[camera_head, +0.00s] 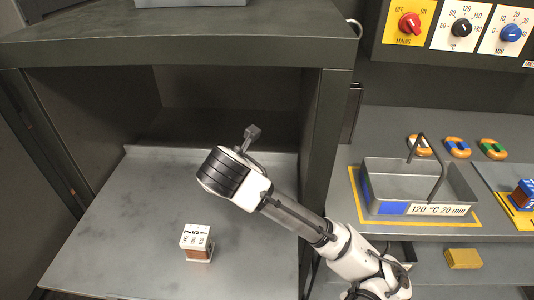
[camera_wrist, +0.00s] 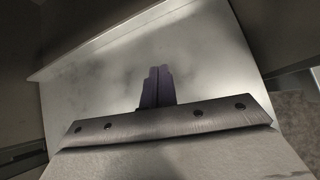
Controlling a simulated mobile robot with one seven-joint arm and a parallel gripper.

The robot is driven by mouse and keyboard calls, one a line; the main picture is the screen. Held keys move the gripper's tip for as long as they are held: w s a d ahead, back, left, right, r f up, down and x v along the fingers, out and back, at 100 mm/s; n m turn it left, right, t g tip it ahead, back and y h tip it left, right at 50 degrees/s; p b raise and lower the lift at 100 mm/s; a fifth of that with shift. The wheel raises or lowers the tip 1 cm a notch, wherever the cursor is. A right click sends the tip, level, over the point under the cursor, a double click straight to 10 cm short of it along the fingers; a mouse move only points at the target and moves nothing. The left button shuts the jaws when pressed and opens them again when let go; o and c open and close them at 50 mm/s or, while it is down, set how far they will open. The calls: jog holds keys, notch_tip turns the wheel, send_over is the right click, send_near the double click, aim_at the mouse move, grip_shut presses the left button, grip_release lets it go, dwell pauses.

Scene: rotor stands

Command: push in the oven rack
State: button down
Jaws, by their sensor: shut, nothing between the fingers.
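The oven (camera_head: 180,50) is a dark grey box with an open front, in the left half of the head view. Its rack (camera_head: 100,235) is a flat grey metal plate that sticks out of the opening towards me. A low lip runs across the rack's far side. A small brown block with a white numbered top (camera_head: 197,243) stands on the rack.
Right of the oven, a bench holds a metal tray with a handle (camera_head: 380,207), labelled 120 °C 20 min, on a yellow-edged mat. Several coloured rings (camera_head: 457,147) lie behind it. A control panel with knobs (camera_head: 461,27) is above. A yellow block (camera_head: 463,258) sits lower down.

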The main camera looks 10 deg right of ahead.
jog(key=shift+w+d+r+n+h, duration=0.15)
jog(key=shift+d+n+h, duration=0.15)
jog(key=shift+d+n, duration=0.55)
jog(key=p, duration=0.2)
send_near(255, 159)
jog(key=f, duration=0.3)
jog(key=shift+s+a+f, duration=0.1)
jog(key=shift+s+f, duration=0.2)
jog(key=shift+f, duration=0.1)
jog(key=w, duration=0.2)
jog(key=w+d+p, duration=0.1)
jog(key=shift+w+f, duration=0.2)
jog(key=shift+f, duration=0.1)
jog(key=shift+w+d+f, duration=0.1)
jog(key=shift+w+d, duration=0.15)
jog(key=shift+w, duration=0.3)
